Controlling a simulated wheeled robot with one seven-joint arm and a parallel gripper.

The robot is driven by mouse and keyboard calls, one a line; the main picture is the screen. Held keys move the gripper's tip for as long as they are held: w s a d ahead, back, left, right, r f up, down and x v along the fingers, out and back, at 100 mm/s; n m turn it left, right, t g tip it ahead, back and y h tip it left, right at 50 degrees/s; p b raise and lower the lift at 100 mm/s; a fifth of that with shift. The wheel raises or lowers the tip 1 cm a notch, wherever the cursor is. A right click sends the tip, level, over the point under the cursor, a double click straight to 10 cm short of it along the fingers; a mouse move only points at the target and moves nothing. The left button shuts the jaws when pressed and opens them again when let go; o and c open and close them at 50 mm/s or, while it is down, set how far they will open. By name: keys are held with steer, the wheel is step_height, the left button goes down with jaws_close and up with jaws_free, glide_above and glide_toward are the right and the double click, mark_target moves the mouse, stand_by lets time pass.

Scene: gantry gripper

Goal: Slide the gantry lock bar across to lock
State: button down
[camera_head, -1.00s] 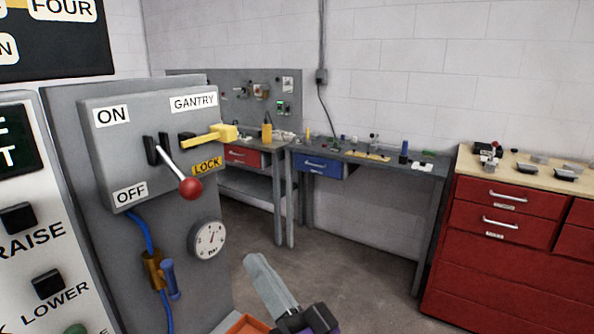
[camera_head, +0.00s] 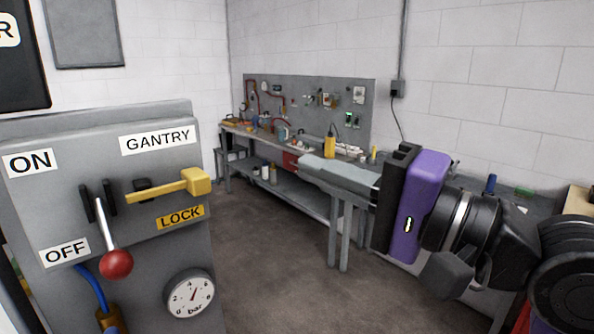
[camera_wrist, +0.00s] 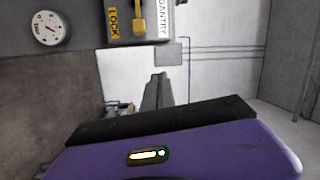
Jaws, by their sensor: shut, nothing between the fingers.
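The yellow gantry lock bar (camera_head: 160,191) lies roughly level on the grey control box (camera_head: 60,215), its blocky end (camera_head: 196,181) to the right, above the LOCK label (camera_head: 181,217). Its other end is near the slot of the red-knobbed lever (camera_head: 115,262), which hangs toward OFF. The bar also shows at the top of the wrist view (camera_wrist: 139,18). My gripper (camera_head: 303,165), with a purple body and grey fingers, is right of the bar and points left toward it. The fingers are together and empty, apart from the bar. The wrist view shows them pointing upward (camera_wrist: 158,78).
A pressure gauge (camera_head: 189,293) and a blue hose (camera_head: 90,288) sit below the lever and bar. Workbenches with tools and a pegboard (camera_head: 290,100) stand along the back wall. Open floor (camera_head: 265,250) lies between the box and the benches.

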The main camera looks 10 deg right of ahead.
mark_target(196, 181)
steer(key=w+a+f+m+g+p, duration=0.1)
steer(key=w+a+f+p, duration=0.1)
steer(key=a, duration=0.8)
steer(key=shift+w+a+f+m+p, duration=0.4)
steer(key=shift+w+p, duration=0.3)
steer(key=shift+w, duration=0.35)
